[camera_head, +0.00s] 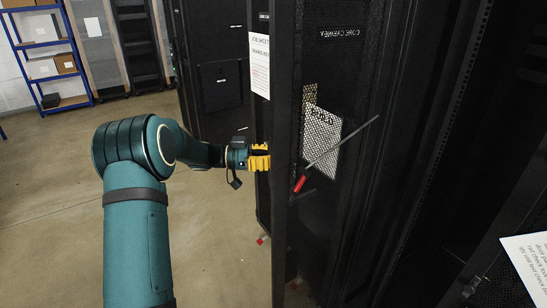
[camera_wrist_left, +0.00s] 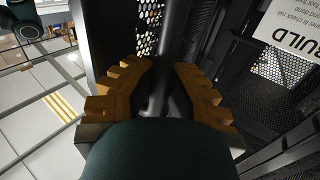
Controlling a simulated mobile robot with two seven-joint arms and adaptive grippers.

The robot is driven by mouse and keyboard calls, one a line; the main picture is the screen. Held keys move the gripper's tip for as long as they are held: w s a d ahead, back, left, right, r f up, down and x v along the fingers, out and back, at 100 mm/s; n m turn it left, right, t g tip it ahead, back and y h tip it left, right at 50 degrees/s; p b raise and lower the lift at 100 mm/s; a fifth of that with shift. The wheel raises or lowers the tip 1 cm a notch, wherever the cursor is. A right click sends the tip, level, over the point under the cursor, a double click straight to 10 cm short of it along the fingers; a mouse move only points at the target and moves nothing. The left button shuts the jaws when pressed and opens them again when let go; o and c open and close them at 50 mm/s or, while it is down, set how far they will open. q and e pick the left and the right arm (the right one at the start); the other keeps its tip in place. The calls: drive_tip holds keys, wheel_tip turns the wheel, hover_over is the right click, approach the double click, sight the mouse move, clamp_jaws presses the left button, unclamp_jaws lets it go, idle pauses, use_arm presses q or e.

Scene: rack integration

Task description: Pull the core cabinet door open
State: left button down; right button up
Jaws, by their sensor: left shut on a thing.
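The core cabinet door (camera_head: 342,70) is a tall black mesh panel in the middle of the head view. Its "CORE CABINET" label reads mirrored, so I see the door from behind, standing open. My left gripper (camera_head: 262,157) is at the door's left edge, partly hidden by it. In the left wrist view, its yellow-orange fingers (camera_wrist_left: 160,95) are closed around a dark upright bar (camera_wrist_left: 175,45), which looks like the door handle. My right gripper is in neither view.
A red-handled screwdriver (camera_head: 301,183) shows against the door. A blue shelf with boxes (camera_head: 41,67) and other dark cabinets (camera_head: 221,85) stand behind. A white sheet (camera_head: 527,262) is at the lower right. The floor (camera_head: 215,240) left of the door is clear.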

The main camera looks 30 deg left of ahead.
use_arm(q)
drive_tip(key=shift+a+f, duration=0.1)
drive_tip(key=shift+a, duration=0.05)
drive_tip(key=c, duration=1)
unclamp_jaws()
drive_tip(key=shift+s+a, duration=0.1)
drive_tip(key=shift+s, duration=0.05)
drive_tip(key=v, duration=1.2)
